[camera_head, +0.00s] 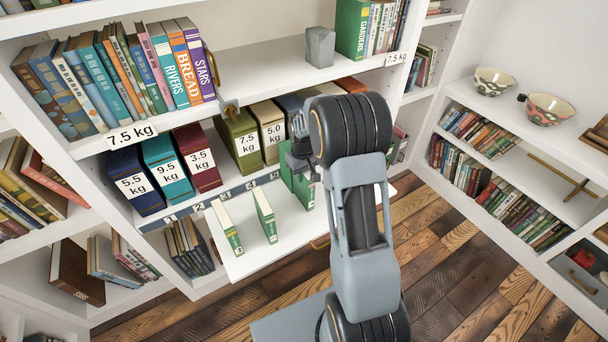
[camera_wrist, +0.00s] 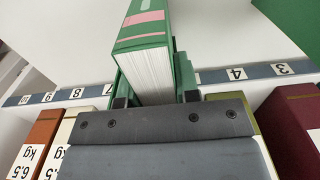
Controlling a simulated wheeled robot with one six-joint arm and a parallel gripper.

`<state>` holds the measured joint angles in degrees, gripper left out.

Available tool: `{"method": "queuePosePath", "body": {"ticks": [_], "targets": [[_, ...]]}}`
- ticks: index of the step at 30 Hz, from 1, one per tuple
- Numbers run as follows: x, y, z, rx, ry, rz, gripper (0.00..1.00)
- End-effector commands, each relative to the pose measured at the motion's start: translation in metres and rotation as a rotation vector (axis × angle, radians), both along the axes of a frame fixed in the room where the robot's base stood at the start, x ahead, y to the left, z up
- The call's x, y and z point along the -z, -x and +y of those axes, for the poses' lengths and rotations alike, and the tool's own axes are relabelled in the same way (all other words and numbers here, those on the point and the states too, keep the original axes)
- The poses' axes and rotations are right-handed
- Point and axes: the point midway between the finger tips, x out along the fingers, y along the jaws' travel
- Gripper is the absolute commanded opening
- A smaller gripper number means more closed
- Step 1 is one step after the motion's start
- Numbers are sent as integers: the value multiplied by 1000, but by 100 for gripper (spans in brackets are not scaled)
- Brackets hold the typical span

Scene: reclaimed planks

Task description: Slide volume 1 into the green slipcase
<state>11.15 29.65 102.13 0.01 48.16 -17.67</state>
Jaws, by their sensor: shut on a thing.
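My gripper (camera_head: 302,158) is over the pull-out white board, pointing down and shut on a green book (camera_wrist: 147,50), taken to be volume 1. The wrist view shows its pink band and white page edges; the head view shows part of it below the gripper (camera_head: 304,192). Green panels (camera_wrist: 186,76) flank the book in the wrist view. They look like walls of the green slipcase, but I cannot tell how deep the book is between them. Two thin green volumes stand upright on the board to the left, one farther left (camera_head: 228,226) and one nearer (camera_head: 264,214).
The white board (camera_head: 245,262) is bare around the volumes. Behind it, weight-labelled boxes, such as a teal one (camera_head: 167,172), fill the shelf above a numbered strip (camera_wrist: 75,94). A grey block (camera_head: 320,46) stands on the upper shelf. Bowls (camera_head: 549,109) sit on the right bookcase.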

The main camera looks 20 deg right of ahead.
Motion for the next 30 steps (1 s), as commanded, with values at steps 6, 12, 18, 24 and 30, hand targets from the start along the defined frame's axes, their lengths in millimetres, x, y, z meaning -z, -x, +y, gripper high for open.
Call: {"method": "queuePosePath", "body": {"ticks": [6, 12, 18, 24, 30], "targets": [[-1, -6, 1, -1, 0, 0, 0], [-1, -11, 1, -1, 0, 0, 0], [0, -16, 2, -1, 0, 0, 0], [-1, -21, 3, -1, 0, -1, 0], [0, -26, 3, -1, 0, -1, 0]]}}
